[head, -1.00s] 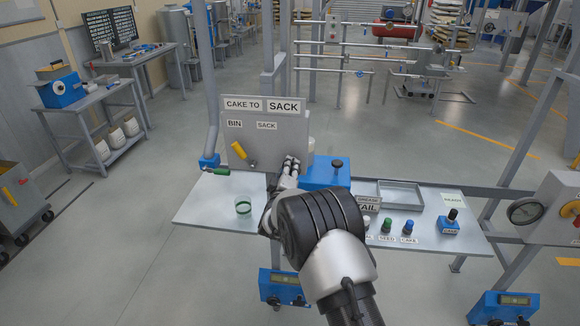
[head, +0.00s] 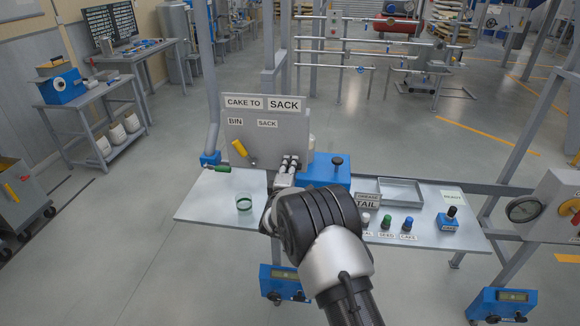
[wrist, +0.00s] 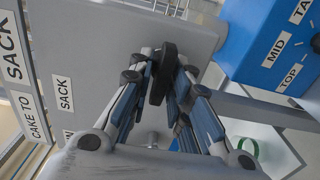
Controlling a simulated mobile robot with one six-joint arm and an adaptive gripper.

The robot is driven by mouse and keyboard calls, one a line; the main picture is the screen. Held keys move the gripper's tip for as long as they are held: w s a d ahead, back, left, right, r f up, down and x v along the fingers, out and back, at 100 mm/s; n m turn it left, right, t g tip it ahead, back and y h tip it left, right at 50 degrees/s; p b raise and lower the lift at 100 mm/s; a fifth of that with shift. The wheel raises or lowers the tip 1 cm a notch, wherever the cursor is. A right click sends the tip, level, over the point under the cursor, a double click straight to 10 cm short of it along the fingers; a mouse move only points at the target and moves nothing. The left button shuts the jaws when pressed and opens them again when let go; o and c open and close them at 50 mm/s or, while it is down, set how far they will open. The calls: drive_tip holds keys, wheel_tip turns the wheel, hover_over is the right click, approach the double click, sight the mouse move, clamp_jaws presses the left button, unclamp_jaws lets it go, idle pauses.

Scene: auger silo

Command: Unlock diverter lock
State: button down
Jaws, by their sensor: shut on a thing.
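The grey diverter box (head: 282,142) carries the labels CAKE TO SACK, BIN and SACK. It has a yellow-handled lever (head: 240,149) on its front, tilted up to the left. My gripper (head: 290,163) is at the lower right of this front. In the wrist view, my gripper (wrist: 165,70) is shut on a dark oblong knob (wrist: 161,76) at the panel, which I take to be the diverter lock. The fingers cover part of the knob. In the head view my gripper and wrist hide it.
A blue box (head: 324,172) with a dark knob stands just right of my gripper. A green-marked glass (head: 244,203) stands on the bench (head: 205,197) to the left. Push buttons (head: 387,222) and a grey tray (head: 401,190) are on the right.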

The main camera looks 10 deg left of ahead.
drive_tip(key=c, duration=1.7)
unclamp_jaws()
drive_tip(key=s, duration=1.2)
drive_tip(key=shift+a, duration=0.2)
